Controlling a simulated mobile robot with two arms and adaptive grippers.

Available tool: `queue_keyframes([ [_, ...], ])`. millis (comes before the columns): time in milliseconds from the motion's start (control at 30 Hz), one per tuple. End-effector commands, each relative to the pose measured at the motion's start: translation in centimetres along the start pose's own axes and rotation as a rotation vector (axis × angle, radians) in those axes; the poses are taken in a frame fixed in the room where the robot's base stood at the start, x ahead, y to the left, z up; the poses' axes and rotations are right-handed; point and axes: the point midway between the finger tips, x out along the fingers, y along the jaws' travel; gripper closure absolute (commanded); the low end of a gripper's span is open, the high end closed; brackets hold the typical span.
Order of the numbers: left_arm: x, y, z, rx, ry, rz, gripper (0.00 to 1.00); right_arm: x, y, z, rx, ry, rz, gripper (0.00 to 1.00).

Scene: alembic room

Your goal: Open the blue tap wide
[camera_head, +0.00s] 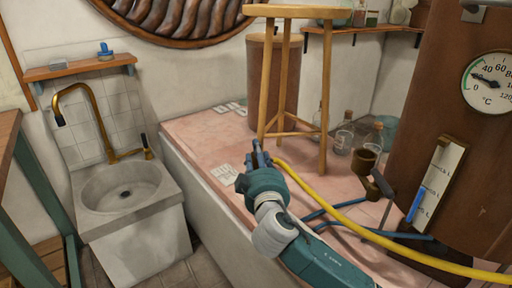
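Several blue things show and I cannot tell for certain which one is the blue tap. A slanted blue handle-like piece (416,205) sits beside the white scale plate on the copper vessel at the right. A small blue fitting (105,51) sits on the wooden shelf above the sink. A curved brass faucet (96,104) with a dark tip stands over the sink. My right gripper (257,157), with its arm from the lower right, is over the pink tiled counter, apart from all of these. Its finger opening is too small to judge. My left gripper is not in view.
A wooden stool (326,95) stands on the pink counter (200,134). A yellow hose (345,205) and blue hoses cross the right side. A stone sink (92,195) is at the left. The copper vessel (445,75) fills the right.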

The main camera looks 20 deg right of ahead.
Motion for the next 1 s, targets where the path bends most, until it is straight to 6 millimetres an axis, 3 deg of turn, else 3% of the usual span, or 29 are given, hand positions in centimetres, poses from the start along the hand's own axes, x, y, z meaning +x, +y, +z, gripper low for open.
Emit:
queue_keyframes([
  [100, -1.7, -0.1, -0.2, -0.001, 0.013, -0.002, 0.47, 2.4, 0.0, 0.1, -0.002, 0.002, 0.003, 0.67],
  [300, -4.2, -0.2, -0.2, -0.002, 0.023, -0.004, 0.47, 5.2, -0.1, 0.1, -0.001, 0.001, 0.001, 0.67],
  [733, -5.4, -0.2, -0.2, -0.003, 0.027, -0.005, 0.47, 6.1, 0.0, 0.0, 0.0, 0.0, -0.001, 0.67],
  [900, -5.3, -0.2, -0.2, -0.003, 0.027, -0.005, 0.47, 6.1, 0.0, 0.0, 0.0, -0.001, -0.001, 1.0],
  [1000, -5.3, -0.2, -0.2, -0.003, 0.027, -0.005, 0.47, 6.1, 0.0, 0.1, 0.0, -0.001, -0.001, 1.0],
])
